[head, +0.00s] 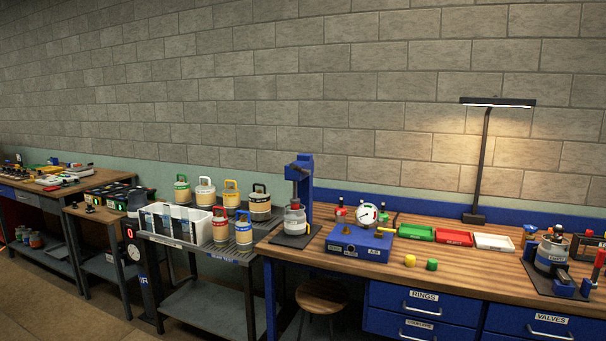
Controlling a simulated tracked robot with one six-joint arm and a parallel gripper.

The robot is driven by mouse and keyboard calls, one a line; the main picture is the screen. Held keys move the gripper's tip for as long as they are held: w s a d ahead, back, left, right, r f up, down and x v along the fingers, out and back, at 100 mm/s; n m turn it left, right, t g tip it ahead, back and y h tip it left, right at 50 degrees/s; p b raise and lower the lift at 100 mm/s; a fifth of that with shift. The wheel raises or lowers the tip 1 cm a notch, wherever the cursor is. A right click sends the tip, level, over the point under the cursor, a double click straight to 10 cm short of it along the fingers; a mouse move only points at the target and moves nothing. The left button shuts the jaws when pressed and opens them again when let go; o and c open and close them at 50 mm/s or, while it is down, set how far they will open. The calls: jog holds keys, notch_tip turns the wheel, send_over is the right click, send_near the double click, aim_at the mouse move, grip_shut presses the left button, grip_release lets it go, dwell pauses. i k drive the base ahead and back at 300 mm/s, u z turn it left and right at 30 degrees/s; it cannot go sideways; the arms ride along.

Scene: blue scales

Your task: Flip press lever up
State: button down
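A blue press-like stand (306,190) rises at the left end of the wooden bench. A red part hangs from its head above a pale canister (294,220) on a dark base plate. I cannot make out a separate lever on this stand at this size. At the far right a red handle (599,258) stands upright beside a blue and white canister fixture (551,255); I cannot tell whether it belongs to a press. My gripper is not in view.
A lamp (484,150) stands there. A stool (322,296) is below. Left, a metal table holds several canisters and a white crate (180,234).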

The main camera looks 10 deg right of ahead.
aim_at(293, 165)
jog(key=i, duration=1)
jog(key=u, duration=2.6)
jog(key=k, duration=0.35)
jog(key=u, duration=0.1)
